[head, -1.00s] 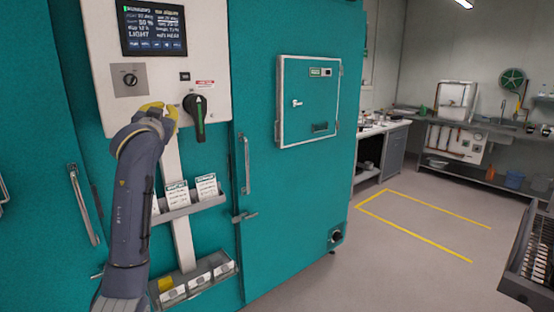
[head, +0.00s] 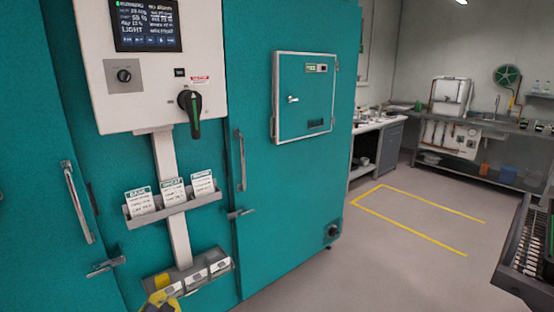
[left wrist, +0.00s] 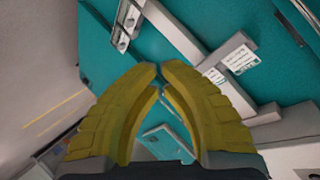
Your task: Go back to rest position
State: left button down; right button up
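My left gripper (head: 160,301) shows only as a yellow piece at the bottom edge of the head view, in front of the lower tray (head: 222,268). In the left wrist view the two yellow fingers (left wrist: 159,72) come together at their tips, with nothing seen between them. My left gripper is shut and empty, apart from the panel. The control panel (head: 111,103) has a lit screen (head: 146,25), a small knob (head: 124,75) and a black rotary handle (head: 190,110) that points down. My right gripper is not in view.
A card holder (head: 146,219) with cards (head: 173,191) is on the teal chamber front (head: 262,215). Door handles (head: 78,203) stick out from it. A small door (head: 305,98) is at the right. A dark rack (head: 522,262) stands at the right edge. Floor within yellow lines (head: 415,222) is clear.

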pick_arm(q)
jog(key=s+f+m+g, duration=0.15)
jog(key=s+f, duration=0.25)
jog(key=s, duration=0.6)
jog(key=s+f+g, duration=0.2)
jog(key=s+f, duration=0.3)
jog(key=s, duration=0.4)
jog(key=s+f+m+g, duration=0.15)
jog(key=s+f, duration=0.25)
jog(key=s, duration=0.6)
jog(key=s+d+f+n+g+h, duration=0.1)
jog(key=d+f, duration=0.1)
jog(key=f, duration=0.9)
jog(key=s+d+f+g+h, duration=0.1)
jog(key=d+f, duration=0.1)
jog(key=f, duration=0.9)
jog(key=s+d+f+n+g+h, duration=0.1)
jog(key=s+d+f, duration=0.1)
jog(key=f, duration=0.9)
jog(key=s+f+n+g+h, duration=0.1)
jog(key=s+f+n+g, duration=0.1)
jog(key=s+f, duration=1.6)
jog(key=shift+s+a+f+g, duration=0.2)
jog(key=shift+s+f+g, duration=0.15)
jog(key=shift+s, duration=0.8)
